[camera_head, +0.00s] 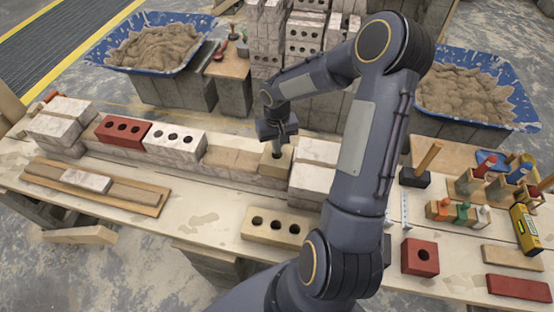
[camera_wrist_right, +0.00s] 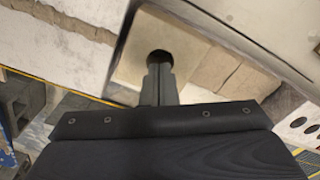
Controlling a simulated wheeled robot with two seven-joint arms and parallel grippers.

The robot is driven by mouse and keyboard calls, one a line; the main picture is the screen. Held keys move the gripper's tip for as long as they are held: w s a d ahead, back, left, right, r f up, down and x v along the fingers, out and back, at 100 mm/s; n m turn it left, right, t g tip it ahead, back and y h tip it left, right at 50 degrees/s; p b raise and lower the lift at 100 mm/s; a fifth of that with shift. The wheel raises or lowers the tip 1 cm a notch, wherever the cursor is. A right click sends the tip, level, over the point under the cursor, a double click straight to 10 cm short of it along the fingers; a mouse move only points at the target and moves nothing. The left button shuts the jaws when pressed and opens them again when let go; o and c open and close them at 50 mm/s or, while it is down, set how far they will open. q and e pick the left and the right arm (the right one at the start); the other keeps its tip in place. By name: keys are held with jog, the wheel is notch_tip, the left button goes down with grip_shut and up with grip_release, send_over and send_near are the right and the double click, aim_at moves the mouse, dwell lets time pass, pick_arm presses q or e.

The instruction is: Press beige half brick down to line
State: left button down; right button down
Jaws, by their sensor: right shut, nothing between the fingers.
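The beige half brick (camera_head: 276,162) sits in the wall row, on top of the course between a brown mortar bed and a stack of white bricks. It also shows in the right wrist view (camera_wrist_right: 185,50), with one dark round hole in its top. My right gripper (camera_head: 277,150) points down at the half brick from above. In the right wrist view its closed fingers (camera_wrist_right: 158,65) are over the half brick at the hole; I cannot tell whether they touch it. Nothing is between the fingers. The line is not clearly visible. My left gripper is not in view.
A red brick (camera_head: 123,131) and a white brick (camera_head: 174,144) lie in the row to the left. A beige three-hole brick (camera_head: 274,228) lies in front. Blue mortar tubs (camera_head: 196,62) stand behind. Tools and a yellow level (camera_head: 525,229) are at the right.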

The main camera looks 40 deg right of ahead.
jog(key=shift+f+b, duration=0.75)
jog(key=shift+f, duration=0.05)
jog(key=shift+f+b, duration=0.4)
jog(key=shift+b, duration=0.15)
dwell(2.6)
jog(key=shift+r, duration=0.1)
jog(key=shift+r+p, duration=1.7)
jog(key=shift+r, duration=0.75)
